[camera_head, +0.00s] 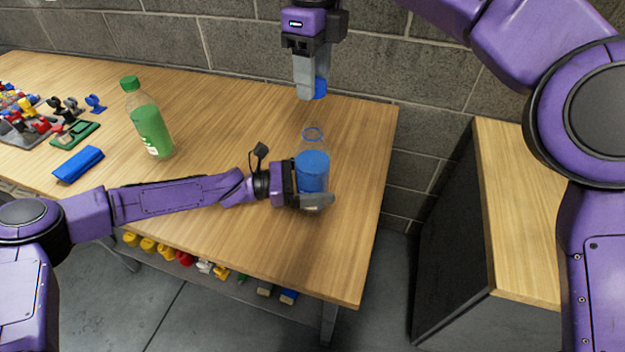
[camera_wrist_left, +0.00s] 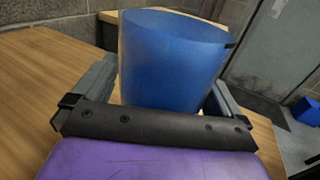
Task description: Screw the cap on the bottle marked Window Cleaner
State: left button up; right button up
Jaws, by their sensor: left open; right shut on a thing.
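A clear bottle (camera_head: 312,165) with blue liquid stands upright and uncapped near the right end of the table; no label is readable on it. My left gripper (camera_head: 316,200) is open around its lower part, with a finger on either side; the left wrist view shows the blue bottle (camera_wrist_left: 172,62) between the fingers. My right gripper (camera_head: 312,82) is shut on a blue cap (camera_head: 320,88) and holds it above the bottle's open mouth, apart from it. The fingers hide part of the cap.
A green bottle (camera_head: 149,122) with a green cap stands to the left. A blue case (camera_head: 78,164) and several small coloured parts (camera_head: 40,118) lie at the far left. A brick wall (camera_head: 240,45) is behind the table (camera_head: 230,95). A cabinet (camera_head: 515,220) stands to the right.

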pick_arm(q)
jog(key=shift+d, duration=0.25)
pick_arm(e)
jog(key=shift+s+r, duration=0.1)
pick_arm(q)
jog(key=c, duration=1.3)
jog(key=shift+c, duration=0.2)
pick_arm(e)
send_over(312, 125)
jog(key=shift+f, duration=2.55)
jog(key=shift+f, duration=0.85)
jog(key=shift+f, duration=0.6)
